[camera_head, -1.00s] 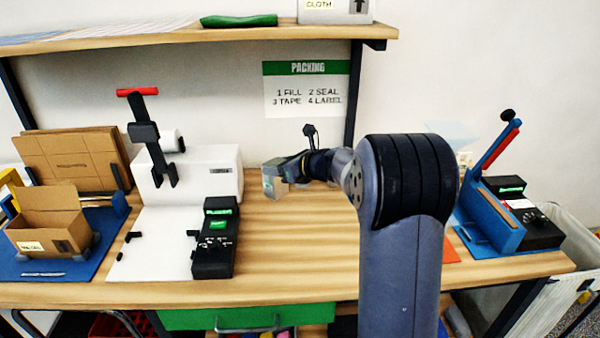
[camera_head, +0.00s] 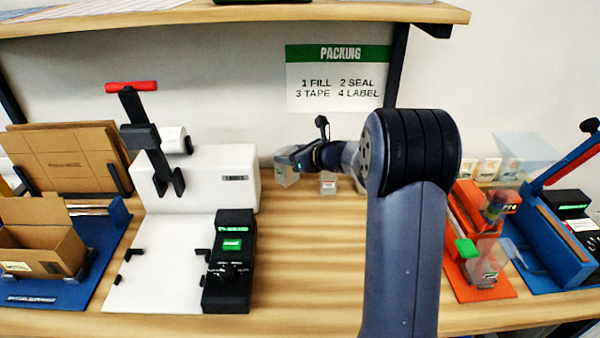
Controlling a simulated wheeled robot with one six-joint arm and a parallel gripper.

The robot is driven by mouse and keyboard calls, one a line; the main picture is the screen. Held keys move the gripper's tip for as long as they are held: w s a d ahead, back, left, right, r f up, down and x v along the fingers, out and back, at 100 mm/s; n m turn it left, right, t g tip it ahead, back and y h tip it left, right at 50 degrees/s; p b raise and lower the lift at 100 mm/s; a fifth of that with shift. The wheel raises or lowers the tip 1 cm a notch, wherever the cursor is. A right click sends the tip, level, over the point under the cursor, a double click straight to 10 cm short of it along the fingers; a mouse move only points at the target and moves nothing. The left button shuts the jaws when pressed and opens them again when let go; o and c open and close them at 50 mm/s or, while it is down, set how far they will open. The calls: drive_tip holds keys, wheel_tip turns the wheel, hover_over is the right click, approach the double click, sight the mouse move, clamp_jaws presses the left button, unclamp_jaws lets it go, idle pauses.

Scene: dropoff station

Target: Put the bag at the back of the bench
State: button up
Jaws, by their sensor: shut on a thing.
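My arm reaches away from me over the bench (camera_head: 300,275). My gripper (camera_head: 286,162) is small and far off, near the wall side, and partly hidden behind my own wrist. It is shut on a small pale, see-through bag (camera_head: 287,179), whose lower part shows below the jaws. The bag is over the back part of the bench, just right of the white machine. I cannot tell whether its bottom touches the wood.
A small clear item (camera_head: 328,185) stands right of the bag. The white machine (camera_head: 205,178) is at left, with a cardboard box (camera_head: 40,240) beyond. An orange device (camera_head: 470,240) and a blue sealer (camera_head: 560,245) stand right. The middle front is clear.

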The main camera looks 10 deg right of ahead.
sight(292, 182)
drive_tip(key=shift+f, duration=2.4)
drive_tip(key=shift+f+b, duration=0.15)
drive_tip(key=shift+b, duration=0.15)
drive_tip(key=o, duration=1.2)
drive_tip(key=shift+r, duration=0.25)
drive_tip(key=v, duration=1.2)
